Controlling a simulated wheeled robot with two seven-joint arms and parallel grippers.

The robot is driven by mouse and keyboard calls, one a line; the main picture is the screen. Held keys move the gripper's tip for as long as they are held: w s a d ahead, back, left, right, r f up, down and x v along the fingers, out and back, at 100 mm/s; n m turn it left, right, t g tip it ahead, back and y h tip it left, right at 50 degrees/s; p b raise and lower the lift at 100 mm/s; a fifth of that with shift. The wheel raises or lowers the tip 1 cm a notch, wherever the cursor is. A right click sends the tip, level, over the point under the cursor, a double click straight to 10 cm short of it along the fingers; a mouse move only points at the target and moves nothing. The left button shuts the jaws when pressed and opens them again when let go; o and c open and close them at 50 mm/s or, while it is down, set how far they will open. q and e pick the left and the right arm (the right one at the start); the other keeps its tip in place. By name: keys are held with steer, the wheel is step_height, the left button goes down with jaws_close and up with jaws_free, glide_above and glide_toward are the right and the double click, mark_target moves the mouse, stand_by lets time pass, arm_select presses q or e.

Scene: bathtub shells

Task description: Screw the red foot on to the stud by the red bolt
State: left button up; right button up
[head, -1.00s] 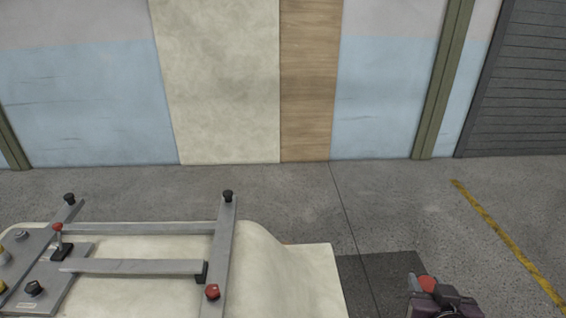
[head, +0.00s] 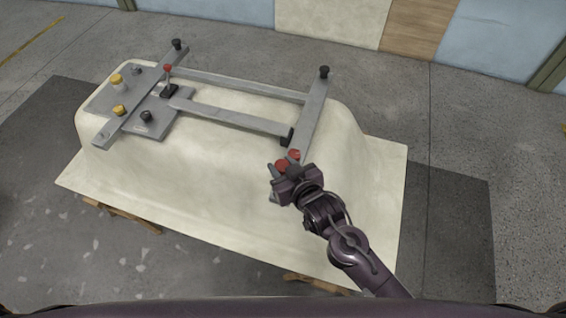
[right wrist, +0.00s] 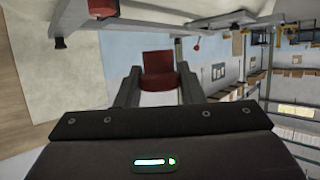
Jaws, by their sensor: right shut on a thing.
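My right gripper (head: 280,171) is shut on the red foot (head: 282,166) and holds it near the close end of the right crossbar (head: 311,112). The red foot also shows between the fingers in the right wrist view (right wrist: 158,72). The red bolt (head: 294,154) sits on that crossbar, just behind the held foot in the head view. It also shows at the top of the right wrist view (right wrist: 103,7). The stud by it cannot be made out; the gripper covers that part. Whether the foot touches anything there I cannot tell. My left gripper is not in view.
The metal frame lies on an upturned cream bathtub shell (head: 220,190). Black feet stand at the far ends of the left crossbar (head: 178,44) and right crossbar (head: 324,72). A red-topped lever (head: 168,68) and yellow knobs (head: 117,78) stand at the left. Floor to the right is clear.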

stand_by(0.3)
steer(key=shift+r+p, duration=0.1)
steer(key=shift+p, duration=0.35)
steer(key=shift+f+b, duration=1.95)
steer(key=shift+f, duration=1.05)
steer(key=shift+s+p, duration=0.1)
steer(key=shift+p, duration=0.7)
steer(key=shift+f+b, duration=0.9)
steer(key=shift+f, duration=0.45)
steer(key=o, duration=1.1)
steer(key=shift+r, duration=0.1)
steer(key=shift+c, duration=0.2)
steer(key=shift+s+d, duration=0.1)
